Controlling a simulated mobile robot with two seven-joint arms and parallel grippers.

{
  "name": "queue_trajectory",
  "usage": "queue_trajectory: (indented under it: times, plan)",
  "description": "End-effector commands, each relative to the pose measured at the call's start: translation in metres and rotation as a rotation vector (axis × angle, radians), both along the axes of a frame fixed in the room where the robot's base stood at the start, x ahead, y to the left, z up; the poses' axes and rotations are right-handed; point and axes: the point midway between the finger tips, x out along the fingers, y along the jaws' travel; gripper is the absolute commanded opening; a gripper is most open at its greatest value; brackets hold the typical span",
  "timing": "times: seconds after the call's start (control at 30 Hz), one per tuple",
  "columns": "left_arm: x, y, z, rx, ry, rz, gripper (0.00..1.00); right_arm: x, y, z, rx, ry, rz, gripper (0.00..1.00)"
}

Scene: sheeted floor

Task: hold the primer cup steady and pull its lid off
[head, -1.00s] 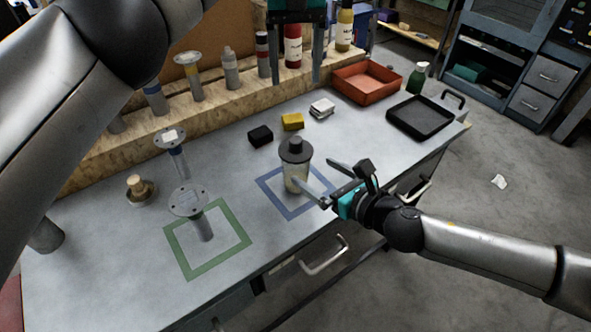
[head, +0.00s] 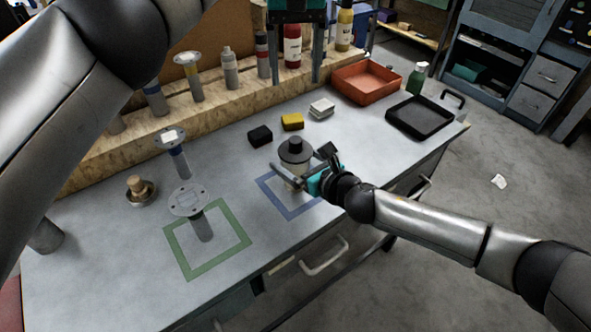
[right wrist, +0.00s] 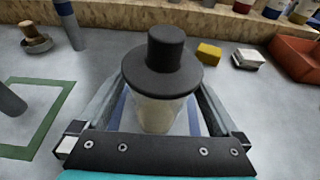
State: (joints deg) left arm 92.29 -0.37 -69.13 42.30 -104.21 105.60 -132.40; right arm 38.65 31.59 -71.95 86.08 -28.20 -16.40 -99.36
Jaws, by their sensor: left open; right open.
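The primer cup (right wrist: 158,112) is a pale, translucent cup standing upright inside the blue square outline (head: 291,214) on the bench. Its dark grey lid (head: 295,151) with a knob on top is seated on it; the lid also shows in the right wrist view (right wrist: 163,70). My right gripper (head: 292,174) is open, with one finger on each side of the cup below the lid; I cannot tell whether they touch it. It hides much of the cup in the head view. My left gripper (head: 296,80) is open and empty, high at the top of the head view.
Black (head: 260,135), yellow (head: 292,122) and white (head: 321,108) blocks lie behind the cup. An orange tray (head: 393,91) and a black tray (head: 446,124) are at right. Flanged posts (head: 189,202) stand at left near a green square outline (head: 240,243). Bottles line a wooden shelf behind.

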Motion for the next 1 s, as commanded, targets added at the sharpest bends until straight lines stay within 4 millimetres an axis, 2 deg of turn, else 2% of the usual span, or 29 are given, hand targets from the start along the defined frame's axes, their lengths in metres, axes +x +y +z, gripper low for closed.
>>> queue_trajectory:
  times: [0.07, 0.93, 1.0]
  plan:
    - [0.0, -0.0001, 0.0, 0.0, 0.0, 0.0, 0.71, 0.0, -0.0001, 0.0001, 0.0, 0.0, 0.0, 0.99]
    - [0.0, 0.0, 0.0, 0.0, 0.0, 0.0, 0.71, -0.0002, -0.0005, -0.0002, 0.0, 0.0, -0.001, 0.01]
    - [0.0, 0.0, 0.0, 0.0, 0.0, 0.0, 0.71, -0.0001, -0.0006, -0.0002, -0.001, 0.001, -0.001, 0.0]
